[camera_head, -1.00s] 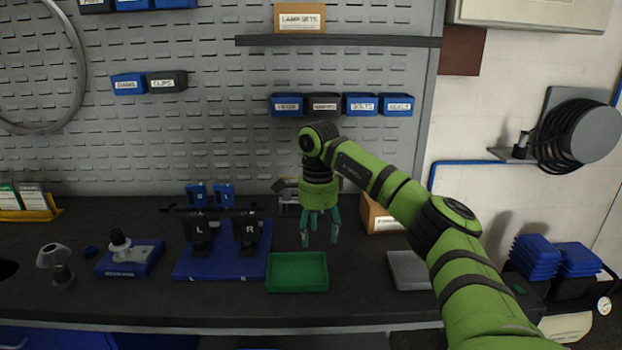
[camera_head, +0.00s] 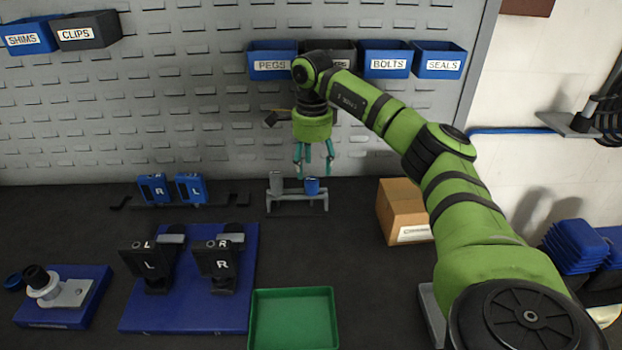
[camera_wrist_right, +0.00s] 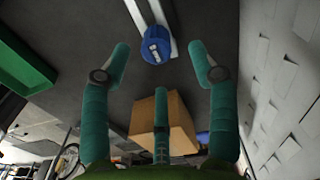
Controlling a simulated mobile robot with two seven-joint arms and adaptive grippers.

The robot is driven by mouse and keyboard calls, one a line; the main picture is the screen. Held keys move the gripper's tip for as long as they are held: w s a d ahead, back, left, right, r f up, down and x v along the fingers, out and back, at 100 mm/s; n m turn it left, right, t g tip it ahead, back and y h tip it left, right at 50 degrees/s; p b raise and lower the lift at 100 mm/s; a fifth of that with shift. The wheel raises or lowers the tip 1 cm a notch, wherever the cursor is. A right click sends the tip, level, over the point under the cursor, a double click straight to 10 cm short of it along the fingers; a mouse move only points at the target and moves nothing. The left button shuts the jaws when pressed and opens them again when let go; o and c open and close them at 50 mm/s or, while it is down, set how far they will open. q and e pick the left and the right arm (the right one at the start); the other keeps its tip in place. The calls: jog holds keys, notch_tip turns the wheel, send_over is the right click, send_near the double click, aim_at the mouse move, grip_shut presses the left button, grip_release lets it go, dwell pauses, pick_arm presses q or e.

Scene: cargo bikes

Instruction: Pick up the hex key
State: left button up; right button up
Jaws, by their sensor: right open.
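I cannot make out a hex key for certain in either view. My right gripper (camera_head: 315,168) is open and empty, its teal fingers pointing down above a small grey stand (camera_head: 297,196) at the back of the bench. The stand holds a grey cylinder (camera_head: 276,182) and a blue cup-like holder (camera_head: 312,186). The blue holder lies almost under the fingertips in the head view. In the right wrist view the blue holder (camera_wrist_right: 155,46) shows beyond the spread fingers of the gripper (camera_wrist_right: 160,62), apart from them. My left gripper is not in view.
A cardboard box (camera_head: 402,210) stands right of the stand. A green tray (camera_head: 293,320) and a blue base with black fixtures (camera_head: 190,300) lie in front. Labelled bins (camera_head: 387,58) hang on the perforated wall behind. Dark bench between stand and tray is clear.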

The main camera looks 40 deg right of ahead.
aim_at(312, 179)
jog(key=f, duration=0.1)
jog(key=f+p, duration=0.1)
jog(key=f, duration=0.2)
jog(key=shift+s+a+f, duration=0.15)
jog(key=shift+a+f, duration=0.1)
jog(key=shift+f, duration=0.55)
grip_shut()
